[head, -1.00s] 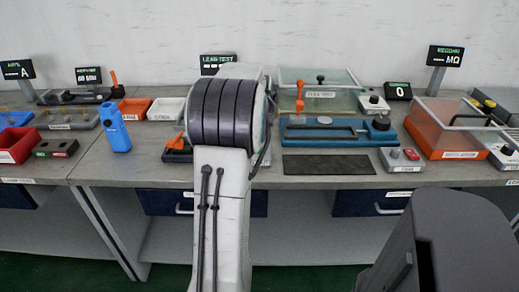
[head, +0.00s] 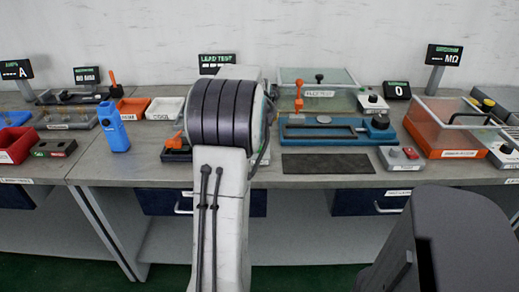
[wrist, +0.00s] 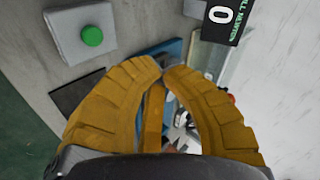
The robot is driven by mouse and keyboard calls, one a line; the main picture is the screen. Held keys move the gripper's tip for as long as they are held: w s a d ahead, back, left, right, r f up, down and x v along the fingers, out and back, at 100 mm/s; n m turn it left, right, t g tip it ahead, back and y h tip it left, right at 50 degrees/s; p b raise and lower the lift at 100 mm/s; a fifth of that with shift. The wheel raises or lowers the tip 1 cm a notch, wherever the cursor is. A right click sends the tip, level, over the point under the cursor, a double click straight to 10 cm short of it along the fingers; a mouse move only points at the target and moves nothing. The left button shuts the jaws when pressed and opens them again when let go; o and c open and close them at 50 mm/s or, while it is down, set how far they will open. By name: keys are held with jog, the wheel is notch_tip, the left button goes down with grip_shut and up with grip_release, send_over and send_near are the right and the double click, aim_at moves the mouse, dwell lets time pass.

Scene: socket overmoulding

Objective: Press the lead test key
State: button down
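A green round button (wrist: 92,36) sits on a grey box (wrist: 72,42) at the upper left of the wrist view; no label on it can be read.
A dark mat (head: 328,163) lies before a blue fixture (head: 345,140) with an orange lever. Trays and a blue handheld device (head: 116,131) are left.

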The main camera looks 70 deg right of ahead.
notch_tip(320, 180, down, 6)
jog(key=b, duration=0.2)
jog(key=shift+f+b, duration=0.1)
jog(key=shift+b, duration=0.2)
jog(key=shift+f+b, duration=0.7)
jog(key=shift+b, duration=0.25)
jog(key=c, duration=1.9)
grip_release()
grip_shut()
jog(key=shift+f, duration=0.2)
jog(key=shift+w+f+b, duration=0.1)
jog(key=shift+f+b, duration=0.15)
jog(key=shift+b, duration=0.25)
